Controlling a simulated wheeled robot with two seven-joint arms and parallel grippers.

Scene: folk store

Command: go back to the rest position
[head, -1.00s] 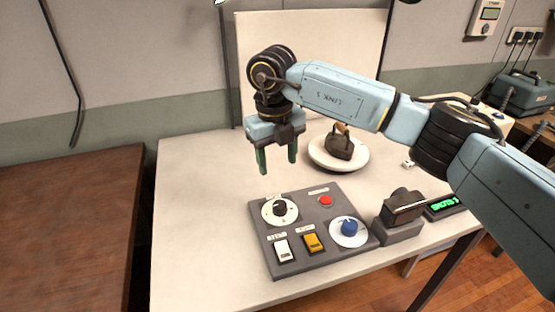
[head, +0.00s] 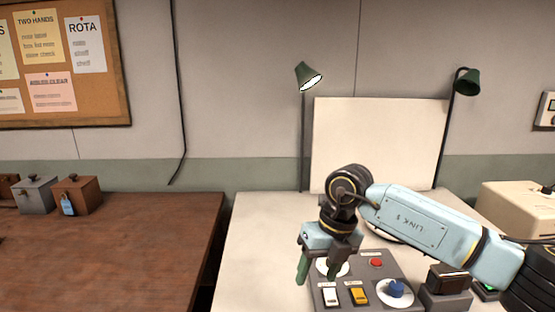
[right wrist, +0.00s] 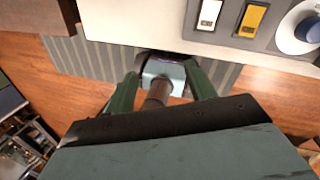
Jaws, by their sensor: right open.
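My right gripper (head: 317,277) is open and empty in the head view. Its fingers overlap the left side of the grey control panel (head: 372,268) in the picture. In the right wrist view the two green fingers (right wrist: 160,88) stand apart with nothing held between them. Beyond them are the table's front edge and the wooden floor. My right arm reaches in from the right. My left gripper is not seen in the head view.
The panel bears a white switch (head: 330,296), a yellow switch (head: 359,295), a red button (head: 376,262) and a blue knob (head: 396,288). It lies on the pale table (head: 250,250). A brown table (head: 120,250) with small boxes stands left. Two green lamps flank a white board (head: 380,140).

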